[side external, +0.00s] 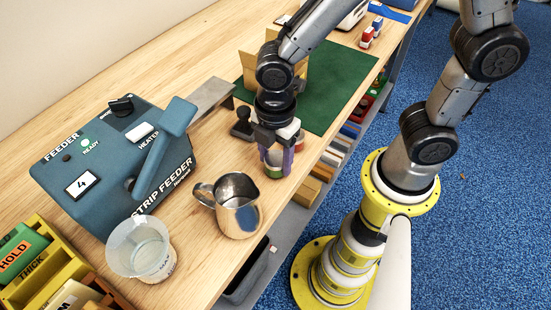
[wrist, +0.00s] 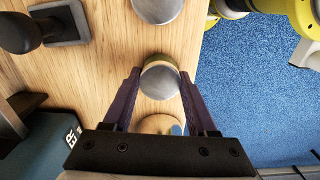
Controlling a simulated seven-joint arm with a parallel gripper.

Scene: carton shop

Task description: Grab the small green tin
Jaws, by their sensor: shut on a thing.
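A small green tin (side external: 272,172) with a silver lid stands on the wooden bench near its front edge. In the wrist view the tin (wrist: 160,80) shows mostly its lid and a strip of olive-green side. My gripper (side external: 276,163) points down over the tin, its purple fingers on either side. In the wrist view my gripper (wrist: 160,82) is shut on the tin, with the fingertips against its sides. The fingers hide part of the tin in the side view. I cannot tell whether it is clear of the bench.
A second silver-lidded tin (wrist: 157,8) stands close by. A dark hand stamp (side external: 242,126) is to the left. A metal pitcher (side external: 239,207) stands nearer the camera, beside a clear cup (side external: 140,250) and the blue strip feeder (side external: 105,155). A green mat (side external: 325,90) lies behind.

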